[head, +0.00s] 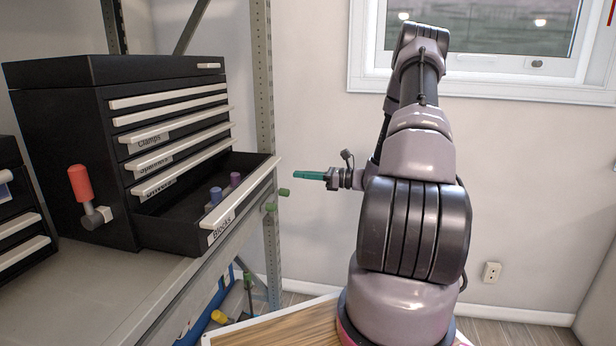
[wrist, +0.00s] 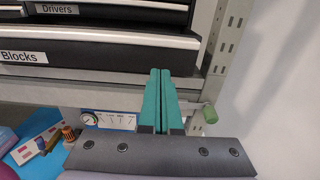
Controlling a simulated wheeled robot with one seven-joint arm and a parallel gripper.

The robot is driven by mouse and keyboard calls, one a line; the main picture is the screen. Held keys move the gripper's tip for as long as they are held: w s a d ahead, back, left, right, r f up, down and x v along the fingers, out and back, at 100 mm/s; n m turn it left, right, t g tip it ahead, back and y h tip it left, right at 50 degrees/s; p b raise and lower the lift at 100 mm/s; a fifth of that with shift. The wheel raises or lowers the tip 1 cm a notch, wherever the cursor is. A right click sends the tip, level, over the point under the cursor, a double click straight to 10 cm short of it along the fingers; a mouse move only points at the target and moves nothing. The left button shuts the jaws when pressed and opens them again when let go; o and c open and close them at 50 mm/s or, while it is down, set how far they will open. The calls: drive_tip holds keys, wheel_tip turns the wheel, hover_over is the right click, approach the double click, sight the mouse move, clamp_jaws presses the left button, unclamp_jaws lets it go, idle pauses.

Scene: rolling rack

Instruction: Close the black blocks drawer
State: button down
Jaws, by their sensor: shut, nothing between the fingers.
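The black blocks drawer (head: 190,226) is the bottom drawer of the black tool chest (head: 60,130) and is pulled well out. Several coloured blocks show inside it. Its light front edge carries the label "Blocks"; the drawer front also shows in the wrist view (wrist: 100,57), at the left and middle. My gripper (head: 296,175) has green fingers, held together and empty. In the head view it is just right of the drawer's far front corner, apart from it. In the wrist view my gripper (wrist: 160,75) points toward the right end of the drawer front.
The chest stands on a grey metal shelf (head: 110,275) with an upright post (head: 264,90) behind the drawer. A red-handled mallet (head: 79,185) is at the chest's side. The upper drawers look shut.

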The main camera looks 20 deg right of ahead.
drive_tip(key=x, duration=0.9)
drive_tip(key=shift+w+a, duration=0.1)
drive_tip(key=shift+a, duration=0.05)
